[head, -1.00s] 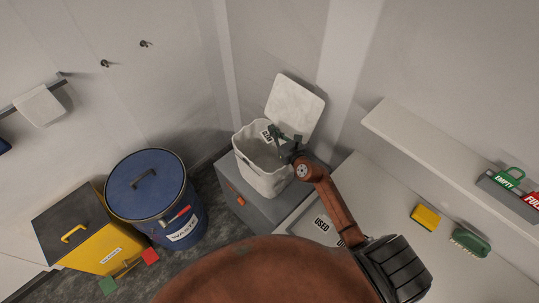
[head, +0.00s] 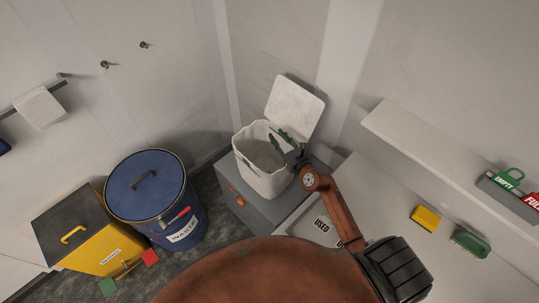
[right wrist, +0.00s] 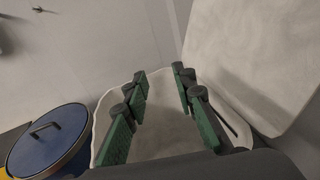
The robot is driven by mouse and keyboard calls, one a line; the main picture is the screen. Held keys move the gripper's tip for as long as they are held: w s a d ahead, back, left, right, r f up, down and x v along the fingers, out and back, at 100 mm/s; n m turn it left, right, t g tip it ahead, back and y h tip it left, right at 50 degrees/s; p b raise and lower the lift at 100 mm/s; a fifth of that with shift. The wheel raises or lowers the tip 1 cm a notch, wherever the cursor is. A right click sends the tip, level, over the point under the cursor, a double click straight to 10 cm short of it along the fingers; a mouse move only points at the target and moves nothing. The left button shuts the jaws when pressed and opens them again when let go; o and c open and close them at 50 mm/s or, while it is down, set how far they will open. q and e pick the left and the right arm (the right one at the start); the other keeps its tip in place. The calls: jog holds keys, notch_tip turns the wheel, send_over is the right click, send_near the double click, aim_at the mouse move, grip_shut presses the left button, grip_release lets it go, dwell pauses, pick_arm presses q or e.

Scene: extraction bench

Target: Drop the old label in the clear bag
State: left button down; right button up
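The pale, translucent-looking bag (head: 263,182) stands open on a grey cabinet in the corner, its white lid (head: 295,105) tilted up behind it. My right gripper (head: 279,139) is over the bag's mouth at its right side. In the right wrist view its green-padded fingers (right wrist: 162,100) are spread apart with nothing between them, and the bag's rim and pale inside (right wrist: 165,142) show below. The old label is not visible in either view now; the bag's bottom is mostly hidden. My left gripper is not in view.
A blue waste drum (head: 146,184) and a yellow bin (head: 80,230) stand to the left. The grey cabinet (head: 237,201) bears the bag. A bench with a "USED" tray (head: 318,226), yellow sponge (head: 425,218) and green brush (head: 470,243) lies right, below a shelf (head: 440,150).

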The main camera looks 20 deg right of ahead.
jog(key=s+r, duration=0.1)
jog(key=s, duration=0.6)
jog(key=shift+s+d, duration=0.25)
jog(key=shift+s, duration=0.15)
jog(key=shift+a, duration=0.1)
